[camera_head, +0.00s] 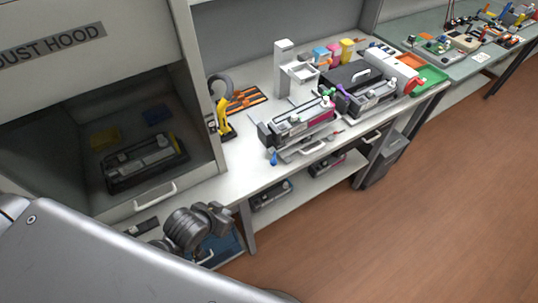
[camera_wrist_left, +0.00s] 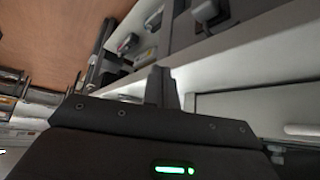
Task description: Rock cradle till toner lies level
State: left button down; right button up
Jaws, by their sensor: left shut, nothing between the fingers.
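A grey and black toner cartridge with a magenta end (camera_head: 302,118) lies in a holder on the white bench, which I take for the cradle; how its toner lies cannot be seen. Another dark cartridge unit (camera_head: 145,163) sits inside the dust hood. My right gripper is not in view.
A dust hood (camera_head: 165,195) with a handle stands at left. A yellow and black tool (camera_head: 221,116), a white stand (camera_head: 284,68), a black case (camera_head: 350,76) and a green tray (camera_head: 432,80) are on the bench. Cartridges lie on the shelf (camera_head: 295,196) below. The floor (camera_head: 400,235) is clear.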

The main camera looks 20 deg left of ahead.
pick_arm(q)
jog(key=w+r+t, duration=0.1)
jog(key=w, duration=0.1)
jog(key=w+r+t+h, duration=0.1)
jog(key=w, duration=0.2)
jog(key=w+d+r+t+h, duration=0.1)
jog(key=w, duration=0.1)
jog(key=shift+w+r, duration=0.25)
jog(key=shift+w, duration=0.15)
jog(key=w+d+r+m+t+h, duration=0.1)
jog(key=w+r+t+h, duration=0.2)
jog(key=w+r+h, duration=0.25)
jog(key=b, duration=0.5)
send_over(271, 153)
jog(key=s+d, duration=0.1)
jog(key=s, duration=0.1)
jog(key=shift+s+f+m+h+b, duration=0.2)
jog(key=shift+s+f+b, duration=0.25)
jog(key=shift+f, duration=0.2)
jog(key=shift+s+f+m+h+b, duration=0.15)
jog(key=shift+s+f+b, duration=0.15)
jog(key=shift+f+b, duration=0.3)
jog(key=shift+s+a+f+b, duration=0.1)
jog(key=shift+s+f+b, duration=0.3)
jog(key=shift+s+b, duration=0.15)
